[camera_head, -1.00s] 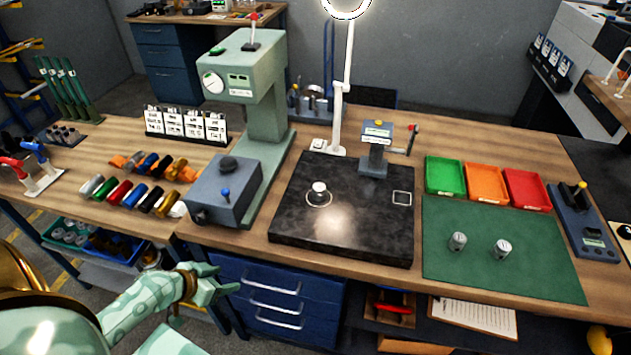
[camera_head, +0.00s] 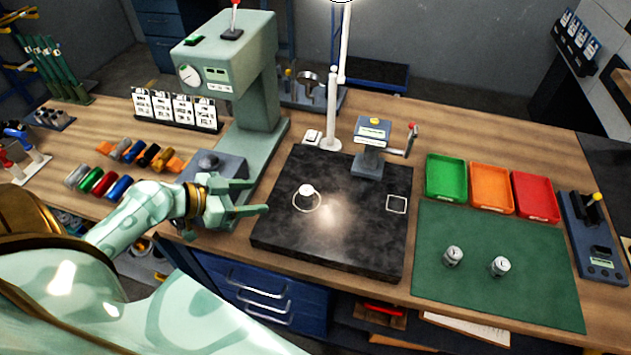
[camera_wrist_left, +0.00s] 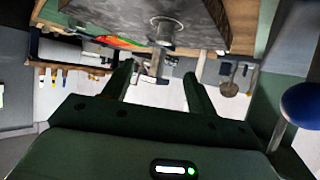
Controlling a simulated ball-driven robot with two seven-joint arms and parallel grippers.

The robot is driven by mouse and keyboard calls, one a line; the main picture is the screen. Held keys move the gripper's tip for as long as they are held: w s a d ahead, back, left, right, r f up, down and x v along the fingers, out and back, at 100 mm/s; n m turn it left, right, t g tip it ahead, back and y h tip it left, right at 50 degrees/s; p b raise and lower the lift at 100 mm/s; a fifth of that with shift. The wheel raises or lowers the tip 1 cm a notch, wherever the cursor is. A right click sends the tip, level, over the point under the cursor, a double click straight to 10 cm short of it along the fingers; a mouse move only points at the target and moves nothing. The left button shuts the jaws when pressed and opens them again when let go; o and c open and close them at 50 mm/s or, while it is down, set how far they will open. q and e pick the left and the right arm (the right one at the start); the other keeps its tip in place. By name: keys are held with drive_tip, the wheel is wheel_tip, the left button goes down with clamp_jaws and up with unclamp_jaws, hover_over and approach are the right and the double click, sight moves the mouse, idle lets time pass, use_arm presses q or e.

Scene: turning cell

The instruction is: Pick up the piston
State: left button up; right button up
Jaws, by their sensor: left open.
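A small pale metal cylinder, which looks like a piston (camera_head: 306,191), stands in a ring mark on the dark granite plate (camera_head: 350,245). It also shows in the left wrist view (camera_wrist_left: 165,30), beyond the fingertips. Two similar grey metal cylinders, a left one (camera_head: 453,256) and a right one (camera_head: 500,266), stand on the green mat (camera_head: 540,290). My left gripper (camera_head: 258,197) is open and empty, left of the plate's piston and apart from it. Its two fingers show in the left wrist view (camera_wrist_left: 158,72) with nothing between them. My right gripper is not in view.
A green press (camera_head: 255,110) with a grey block at its foot stands close behind my left gripper. A small gauge stand (camera_head: 371,150) and a lamp post (camera_head: 333,110) stand behind the piston. Green, orange and red trays (camera_head: 446,178) line the mat. The plate's front is clear.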

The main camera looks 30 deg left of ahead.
sight(303, 191)
use_arm(q)
drive_tip(key=x, duration=1.1)
drive_tip(key=shift+w+r+p, duration=0.1)
drive_tip(key=shift+r+p, duration=0.05)
drive_tip(key=shift+p, duration=0.15)
drive_tip(key=shift+w, duration=0.15)
drive_tip(key=x, duration=0.5)
drive_tip(key=shift+w+a+f, duration=0.2)
drive_tip(key=shift+a+f, duration=0.05)
drive_tip(key=shift+f, duration=0.05)
drive_tip(key=shift+s, duration=0.1)
drive_tip(key=c, duration=1.2)
